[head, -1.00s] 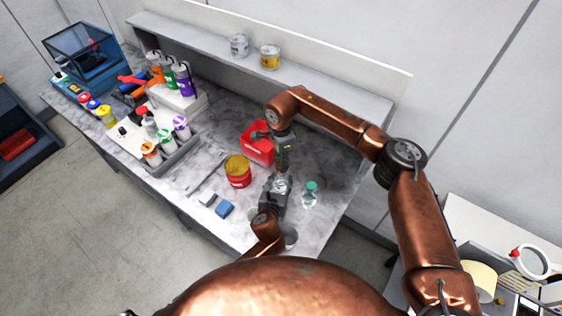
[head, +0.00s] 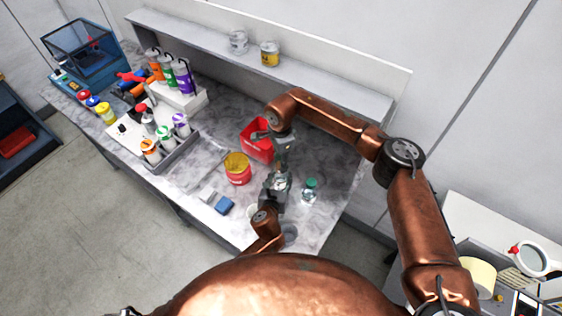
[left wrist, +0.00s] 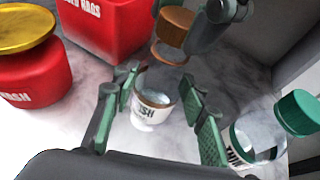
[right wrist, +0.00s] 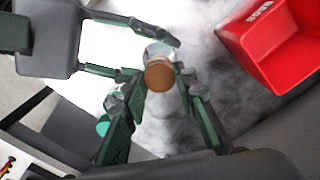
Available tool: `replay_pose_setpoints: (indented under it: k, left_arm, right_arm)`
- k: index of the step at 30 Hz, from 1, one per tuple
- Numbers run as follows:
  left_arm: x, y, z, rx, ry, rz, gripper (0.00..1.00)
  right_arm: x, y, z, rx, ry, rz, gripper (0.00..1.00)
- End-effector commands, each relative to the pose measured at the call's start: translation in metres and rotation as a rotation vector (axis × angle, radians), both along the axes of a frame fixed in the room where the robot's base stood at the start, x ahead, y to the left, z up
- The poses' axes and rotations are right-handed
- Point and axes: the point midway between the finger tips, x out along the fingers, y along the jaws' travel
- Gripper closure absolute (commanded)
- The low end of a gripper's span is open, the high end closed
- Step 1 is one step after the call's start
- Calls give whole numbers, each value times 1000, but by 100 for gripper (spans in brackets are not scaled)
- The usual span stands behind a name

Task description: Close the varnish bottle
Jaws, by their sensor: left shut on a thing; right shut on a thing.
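The varnish bottle (left wrist: 150,112), a small clear jar with a white label and brown inside, stands upright between the fingers of my left gripper (left wrist: 158,112). It also shows in the head view (head: 281,182). My left gripper (head: 277,186) is shut on it. The brown cap (left wrist: 175,27) is above the bottle and apart from it, slightly tilted. My right gripper (right wrist: 158,90) is shut on the cap, which shows round and brown between its fingers in the right wrist view (right wrist: 159,76). In the head view my right gripper (head: 284,150) hides the cap.
A thinner bottle with a green cap (head: 310,190) stands close right of the grippers. A red can with a yellow lid (head: 237,172) and a red rags bin (head: 257,146) stand left and behind. Blue and grey blocks (head: 224,205) lie in front. A bottle tray (head: 172,155) is farther left.

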Motion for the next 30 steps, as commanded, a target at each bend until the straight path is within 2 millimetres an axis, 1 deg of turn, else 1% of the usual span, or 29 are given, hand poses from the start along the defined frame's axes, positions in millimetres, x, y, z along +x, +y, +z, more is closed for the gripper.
replay_pose_setpoints:
  k: [16,19,23,30]
  left_arm:
    - [0,0,0,0,-1,0,100]
    - [0,0,0,0,-1,0,100]
    - [0,0,0,0,-1,0,100]
    - [0,0,0,0,-1,0,100]
  right_arm:
    - [0,0,-10,1,0,0,81]
    - [0,0,-10,1,-1,-37,81]
    - [0,0,-10,1,-2,-210,81]
    - [0,0,-10,4,-4,-683,81]
